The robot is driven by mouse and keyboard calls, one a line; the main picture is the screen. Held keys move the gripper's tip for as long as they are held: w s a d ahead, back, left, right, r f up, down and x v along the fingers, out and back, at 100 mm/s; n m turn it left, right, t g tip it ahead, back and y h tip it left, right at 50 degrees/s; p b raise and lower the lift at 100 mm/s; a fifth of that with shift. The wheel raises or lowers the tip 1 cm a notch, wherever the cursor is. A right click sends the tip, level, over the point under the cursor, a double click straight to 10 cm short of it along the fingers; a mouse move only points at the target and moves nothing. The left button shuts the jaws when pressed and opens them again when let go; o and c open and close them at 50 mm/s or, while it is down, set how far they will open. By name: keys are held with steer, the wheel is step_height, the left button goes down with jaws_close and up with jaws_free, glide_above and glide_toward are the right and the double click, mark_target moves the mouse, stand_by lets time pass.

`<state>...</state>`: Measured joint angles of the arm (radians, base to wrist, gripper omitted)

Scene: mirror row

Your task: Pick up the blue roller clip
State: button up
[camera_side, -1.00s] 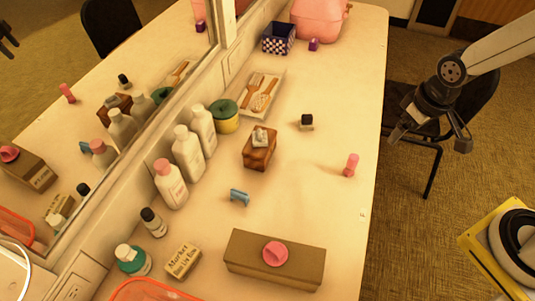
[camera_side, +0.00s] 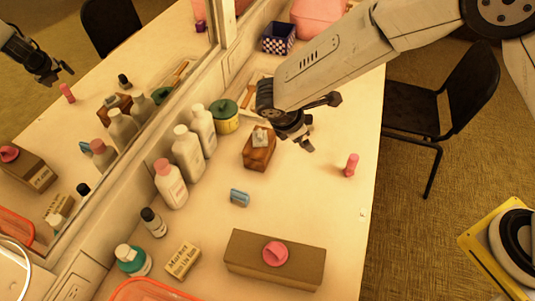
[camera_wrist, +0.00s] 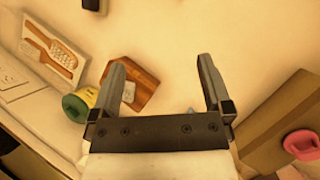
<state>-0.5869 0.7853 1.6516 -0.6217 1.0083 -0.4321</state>
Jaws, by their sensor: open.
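The blue roller clip (camera_side: 240,198) lies on the white counter, left of the middle in the side view, between the bottles and the brown box. In the wrist view I cannot make it out clearly; my gripper's crossbar may hide it. My gripper (camera_side: 320,124) is above the counter in the side view, up and to the right of the clip, apart from it. In the wrist view my gripper (camera_wrist: 164,80) has its two fingers wide apart with nothing between them.
White bottles (camera_side: 187,152) line the mirror side. A brown box (camera_side: 274,258) with a pink disc sits in front. A pink tube (camera_side: 351,165) stands at right.

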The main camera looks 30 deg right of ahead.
steer(key=s+a+f+n+t+h, duration=0.1)
steer(key=a+f+n+t+h, duration=0.1)
steer(key=a+n, duration=0.3)
steer(key=s+a+f+n+t+h, duration=0.1)
steer(key=a+f+n+t, duration=0.3)
steer(key=a, duration=1)
steer(key=shift+a+n+t+h, duration=0.25)
steer(key=shift+n+t+h, duration=0.25)
steer(key=shift+t, duration=0.3)
steer(key=shift+f, duration=0.15)
glide_toward(240, 191)
steer(key=shift+x, duration=2.55)
steer(key=shift+w, duration=0.1)
steer(key=shift+x, duration=2.4)
